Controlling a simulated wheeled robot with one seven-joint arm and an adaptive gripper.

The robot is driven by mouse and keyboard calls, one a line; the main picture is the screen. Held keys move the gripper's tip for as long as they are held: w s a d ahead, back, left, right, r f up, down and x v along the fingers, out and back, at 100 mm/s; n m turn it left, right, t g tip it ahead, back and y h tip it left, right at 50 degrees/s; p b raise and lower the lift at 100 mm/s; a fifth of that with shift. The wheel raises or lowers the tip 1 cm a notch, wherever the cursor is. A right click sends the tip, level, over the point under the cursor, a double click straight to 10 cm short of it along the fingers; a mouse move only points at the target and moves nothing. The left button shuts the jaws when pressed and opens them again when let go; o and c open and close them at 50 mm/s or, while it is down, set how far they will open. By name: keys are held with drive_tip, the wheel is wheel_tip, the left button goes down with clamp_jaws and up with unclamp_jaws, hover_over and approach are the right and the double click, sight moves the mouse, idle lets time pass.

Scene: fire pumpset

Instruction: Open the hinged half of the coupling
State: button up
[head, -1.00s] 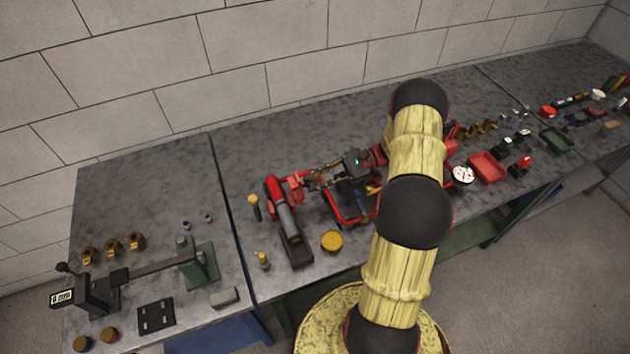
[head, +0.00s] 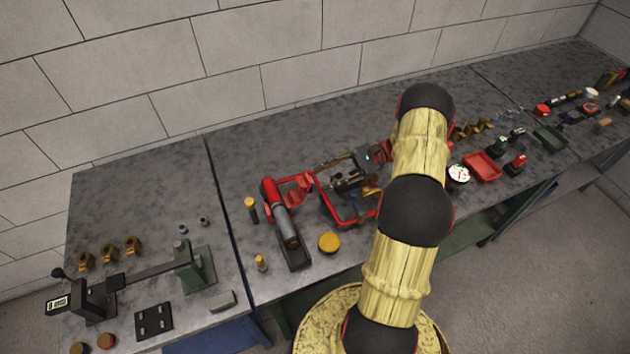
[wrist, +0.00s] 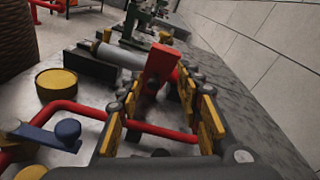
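My gripper (wrist: 160,92) shows in the wrist view as two black fingers with yellow pads, standing apart with no object clearly gripped. A red upright piece (wrist: 160,64) appears beyond and between the fingertips; contact cannot be told. In the head view a red bracket-like piece (head: 298,187) stands beside a red-and-grey cylinder (head: 284,220), to the left of my gripper. The cylinder also shows in the wrist view (wrist: 118,55). The red tubular frame (head: 335,215) lies under and in front of the gripper. I cannot make out which part is the coupling's hinged half.
A yellow round cap (head: 329,242) lies in front of the red frame; a blue-handled piece (wrist: 45,136) is low left in the wrist view. A red tray (head: 482,167) is to the right. The wall runs behind the bench (head: 230,150), whose rear strip is mostly clear.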

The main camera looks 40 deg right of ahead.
drive_tip(key=shift+v, duration=1.2)
